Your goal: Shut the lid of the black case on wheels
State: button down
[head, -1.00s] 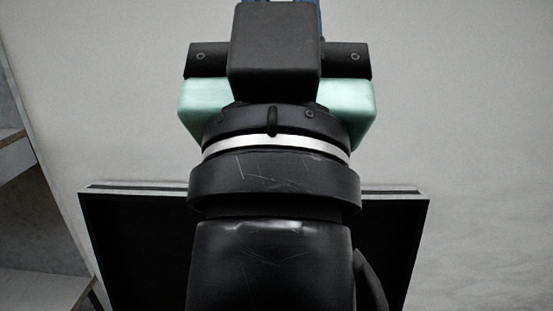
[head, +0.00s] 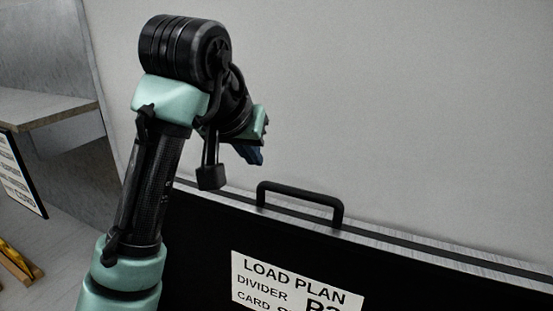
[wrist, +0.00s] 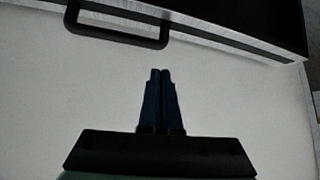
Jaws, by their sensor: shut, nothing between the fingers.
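The black case's lid (head: 430,288) stands raised in the head view, its dark face toward me and a metal-trimmed edge along its top. A black handle (head: 300,203) sits on that edge. In the wrist view, the handle (wrist: 118,34) is upper left and the lid's dark face (wrist: 255,18) upper right. My gripper (head: 256,157) is at the upper left of the handle in the head view, partly hidden by my arm. In the wrist view my gripper (wrist: 161,72) has its blue fingers together and empty, apart from the handle and edge. The case body and wheels are out of view.
A white label (head: 292,284) reading LOAD PLAN is on the lid's dark face. A shelf (head: 45,108) stands at the left, with a printed sign (head: 20,175) below it and a yellow item (head: 15,262) lower down. A plain pale surface lies behind the lid.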

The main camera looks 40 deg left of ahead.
jog(key=p+x, duration=0.1)
jog(key=x, duration=0.7)
jog(key=shift+w+a+f+p, duration=0.1)
jog(key=shift+w+f+p, duration=0.15)
jog(key=shift+p, duration=0.15)
jog(key=shift+s, duration=0.15)
